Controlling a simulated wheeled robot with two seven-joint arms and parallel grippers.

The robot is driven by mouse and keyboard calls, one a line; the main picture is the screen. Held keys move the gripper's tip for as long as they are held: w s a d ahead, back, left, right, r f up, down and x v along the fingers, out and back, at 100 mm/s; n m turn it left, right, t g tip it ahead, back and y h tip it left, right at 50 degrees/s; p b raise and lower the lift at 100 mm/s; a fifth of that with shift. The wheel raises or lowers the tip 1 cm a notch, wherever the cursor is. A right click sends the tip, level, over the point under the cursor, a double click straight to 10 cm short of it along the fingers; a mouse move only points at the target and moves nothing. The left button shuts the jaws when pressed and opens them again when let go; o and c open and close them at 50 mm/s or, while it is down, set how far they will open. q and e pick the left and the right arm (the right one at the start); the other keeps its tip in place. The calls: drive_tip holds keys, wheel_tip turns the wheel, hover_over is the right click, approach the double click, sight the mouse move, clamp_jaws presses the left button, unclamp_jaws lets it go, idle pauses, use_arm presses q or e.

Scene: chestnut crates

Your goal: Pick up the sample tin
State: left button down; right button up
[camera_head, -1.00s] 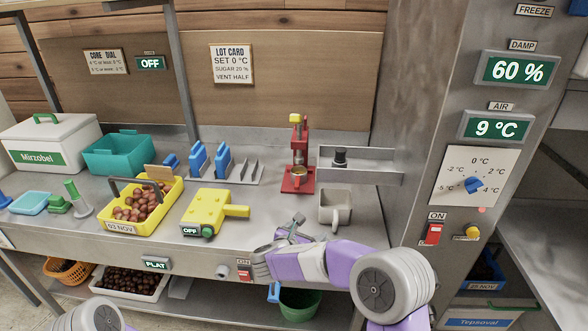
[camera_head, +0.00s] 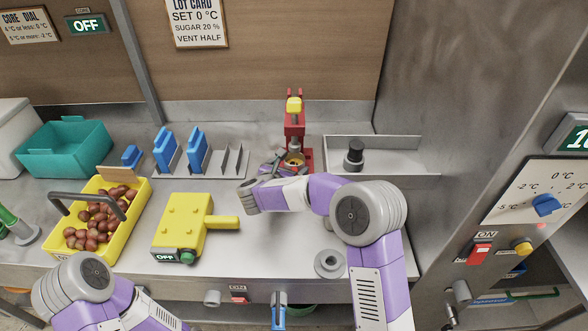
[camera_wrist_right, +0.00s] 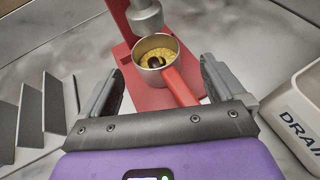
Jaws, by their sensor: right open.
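The sample tin (camera_wrist_right: 150,62) is a small round metal cup with a red handle and yellow grainy contents around a dark spot. It sits on the red base of a press, below the press's grey plunger. In the head view the tin (camera_head: 296,158) is partly hidden by my right gripper (camera_head: 280,163). In the right wrist view my right gripper (camera_wrist_right: 162,75) is open, one finger on each side of the tin's red handle, with gaps on both sides. My left gripper is out of view; only part of that arm shows at lower left.
The red press (camera_head: 295,120) stands right behind the tin. A slotted metal rack (camera_head: 232,163) stands left of it, and a grey tray (camera_head: 400,167) right. A pale container marked DRAIN (camera_wrist_right: 297,108) is close on the right. A yellow device (camera_head: 180,225) lies front left.

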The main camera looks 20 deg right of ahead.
sight(298, 157)
drive_tip(key=x, duration=0.4)
drive_tip(key=shift+w+a+b, duration=0.1)
drive_tip(key=shift+w+b, duration=0.15)
drive_tip(key=shift+b, duration=0.15)
drive_tip(key=shift+c, duration=0.5)
drive_tip(key=c, duration=1.1)
drive_tip(key=shift+r, duration=0.1)
